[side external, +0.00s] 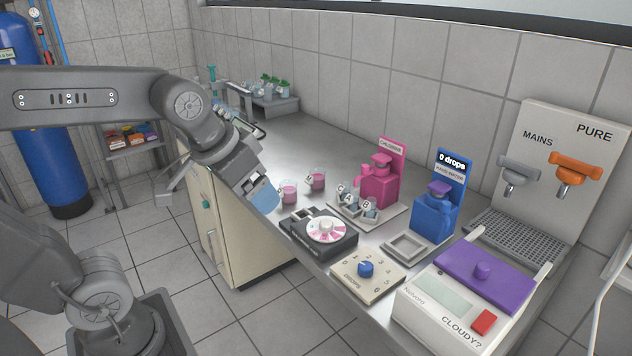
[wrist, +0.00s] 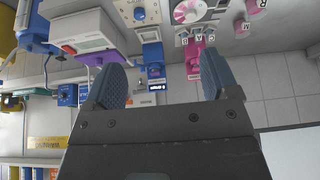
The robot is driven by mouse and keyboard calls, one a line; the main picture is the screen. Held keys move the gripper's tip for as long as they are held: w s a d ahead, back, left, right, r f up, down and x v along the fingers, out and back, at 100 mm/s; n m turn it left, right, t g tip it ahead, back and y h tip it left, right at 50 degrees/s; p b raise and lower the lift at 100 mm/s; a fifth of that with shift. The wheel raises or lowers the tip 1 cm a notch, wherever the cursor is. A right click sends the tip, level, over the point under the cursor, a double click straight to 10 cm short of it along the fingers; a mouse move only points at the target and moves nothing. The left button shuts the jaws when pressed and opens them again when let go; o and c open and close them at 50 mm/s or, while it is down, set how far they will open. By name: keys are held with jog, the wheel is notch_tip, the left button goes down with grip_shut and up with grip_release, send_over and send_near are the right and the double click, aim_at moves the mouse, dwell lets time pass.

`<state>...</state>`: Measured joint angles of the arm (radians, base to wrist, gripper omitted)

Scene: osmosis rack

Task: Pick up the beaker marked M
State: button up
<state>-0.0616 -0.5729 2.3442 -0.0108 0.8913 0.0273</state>
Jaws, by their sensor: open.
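Two small beakers with pink liquid stand upright on the steel bench. In the wrist view, the beaker marked M (wrist: 242,28) is at the upper right, with the beaker marked R (wrist: 256,5) beyond it at the top edge. In the side view, the marks are too small to read; by placement, the right beaker (side external: 316,181) is M and the left beaker (side external: 289,193) is R. My gripper (side external: 214,198) is open and empty, left of both beakers and apart from them. Its blue-padded fingers are wide apart in the wrist view (wrist: 162,78).
Right of the beakers are a small bottle tray (side external: 385,221), a pink dispenser (side external: 379,184), a black device with a dial (side external: 305,240) and a blue dispenser (side external: 434,216). A purple-lidded meter (side external: 485,268) stands near the front right. Bare bench lies behind the beakers.

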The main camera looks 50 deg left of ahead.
jog(key=w+a+r+n, duration=0.15)
jog(key=w+a, duration=0.45)
jog(key=w, duration=0.6)
jog(key=n+g+y, duration=0.1)
jog(key=n, duration=0.1)
send_over(317, 176)
jog(key=s, duration=0.4)
notch_tip(317, 176, down, 13)
jog(key=x, duration=0.7)
jog(key=shift+w+a+f, duration=0.2)
jog(key=shift+f, duration=0.1)
jog(key=shift+x, duration=3.15)
jog(key=shift+s, duration=0.1)
jog(key=shift+c, duration=0.5)
jog(key=c, duration=0.9)
